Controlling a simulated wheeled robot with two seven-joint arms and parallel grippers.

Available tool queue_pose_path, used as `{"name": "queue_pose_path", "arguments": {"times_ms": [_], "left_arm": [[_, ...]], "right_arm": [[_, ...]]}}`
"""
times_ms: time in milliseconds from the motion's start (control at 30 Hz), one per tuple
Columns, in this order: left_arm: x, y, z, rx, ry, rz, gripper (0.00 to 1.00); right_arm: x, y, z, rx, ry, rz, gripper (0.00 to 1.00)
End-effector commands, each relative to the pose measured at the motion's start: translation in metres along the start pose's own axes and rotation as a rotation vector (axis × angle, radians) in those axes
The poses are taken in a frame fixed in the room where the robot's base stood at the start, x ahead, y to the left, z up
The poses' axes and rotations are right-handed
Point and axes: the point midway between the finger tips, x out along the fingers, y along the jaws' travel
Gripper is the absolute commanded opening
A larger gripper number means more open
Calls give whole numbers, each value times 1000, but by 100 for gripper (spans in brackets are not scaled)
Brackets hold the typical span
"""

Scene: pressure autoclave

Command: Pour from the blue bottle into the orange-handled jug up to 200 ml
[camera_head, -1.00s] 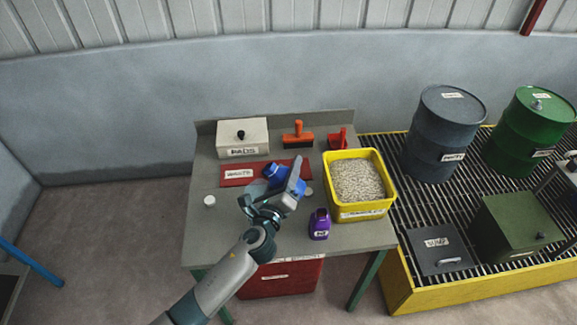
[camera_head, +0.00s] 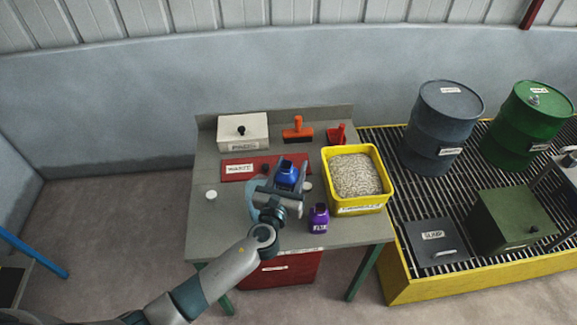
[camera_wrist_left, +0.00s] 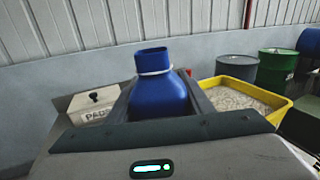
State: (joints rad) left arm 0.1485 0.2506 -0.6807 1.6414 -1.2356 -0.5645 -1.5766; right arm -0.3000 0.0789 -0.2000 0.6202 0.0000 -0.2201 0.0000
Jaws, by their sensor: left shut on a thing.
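The blue bottle (camera_head: 287,175) is held by my left gripper (camera_head: 283,189) above the middle of the table. The gripper is shut on it. It stands close to upright in the head view. In the left wrist view the bottle (camera_wrist_left: 158,92) shows its uncapped neck pointing up, between the two fingers. A pale, see-through shape (camera_head: 252,196) just left of the gripper looks like the jug; my gripper and wrist hide much of it. Its orange handle, its scale and its liquid level cannot be made out. My right gripper is not in view.
A purple bottle (camera_head: 319,218) stands right of my wrist, near a yellow bin (camera_head: 358,209) of granules.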

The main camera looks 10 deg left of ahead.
Motion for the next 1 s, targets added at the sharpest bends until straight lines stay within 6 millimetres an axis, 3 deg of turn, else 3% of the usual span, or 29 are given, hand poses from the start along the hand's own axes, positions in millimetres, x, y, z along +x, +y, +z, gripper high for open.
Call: {"name": "queue_pose_path", "arguments": {"times_ms": [367, 800, 1000], "left_arm": [[0, 0, 2, 0, -2, 0, 16], [0, -2, 29, -2, -3, 0, 16], [0, -2, 31, -1, -2, 0, 16]], "right_arm": [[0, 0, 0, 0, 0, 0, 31], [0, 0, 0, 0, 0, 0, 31], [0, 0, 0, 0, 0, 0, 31]]}}
